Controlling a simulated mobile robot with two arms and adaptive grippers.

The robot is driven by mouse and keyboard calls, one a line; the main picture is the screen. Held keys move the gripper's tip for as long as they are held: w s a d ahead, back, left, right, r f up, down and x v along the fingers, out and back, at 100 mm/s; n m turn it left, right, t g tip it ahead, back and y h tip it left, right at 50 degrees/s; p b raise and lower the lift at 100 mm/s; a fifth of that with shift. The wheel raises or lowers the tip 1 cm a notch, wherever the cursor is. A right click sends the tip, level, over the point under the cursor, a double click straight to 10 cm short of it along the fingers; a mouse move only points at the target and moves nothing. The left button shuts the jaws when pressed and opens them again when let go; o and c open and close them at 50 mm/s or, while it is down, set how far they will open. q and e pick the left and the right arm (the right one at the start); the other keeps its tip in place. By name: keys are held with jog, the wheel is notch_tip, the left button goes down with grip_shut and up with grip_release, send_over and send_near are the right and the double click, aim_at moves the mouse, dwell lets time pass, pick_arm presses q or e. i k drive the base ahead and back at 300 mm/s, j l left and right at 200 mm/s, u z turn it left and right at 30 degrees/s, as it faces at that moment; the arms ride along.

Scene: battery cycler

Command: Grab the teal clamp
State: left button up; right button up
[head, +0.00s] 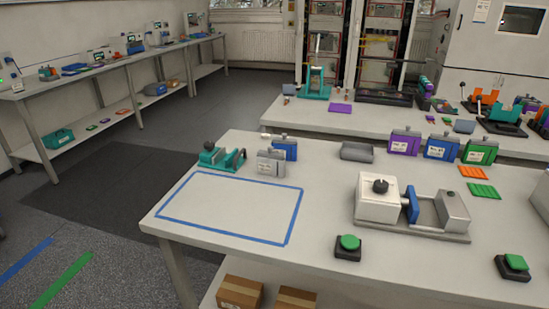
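A teal clamp (209,158) stands on the near table (310,220), just behind the upper left corner of a blue taped rectangle. It has a dark part on top and a light handle or label that is too small to make out. Another teal clamp-like fixture (314,91) stands on the table behind, near its left end. Neither of my grippers shows in the head view.
Grey and blue cells (285,148) stand right of the teal clamp. A grey vise-like fixture (412,226) and green buttons (348,242) occupy the right side. The taped rectangle (232,234) is empty. Orange and green mats (483,190) lie farther back.

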aim_at(230, 163)
jog(key=i+j+z, duration=0.1)
jog(key=j, duration=0.25)
jog(key=i+j+z, duration=0.1)
jog(key=j, duration=0.25)
jog(key=i+j+z, duration=0.15)
jog(key=j, duration=0.2)
jog(key=i+j+z, duration=0.1)
jog(key=j, duration=0.25)
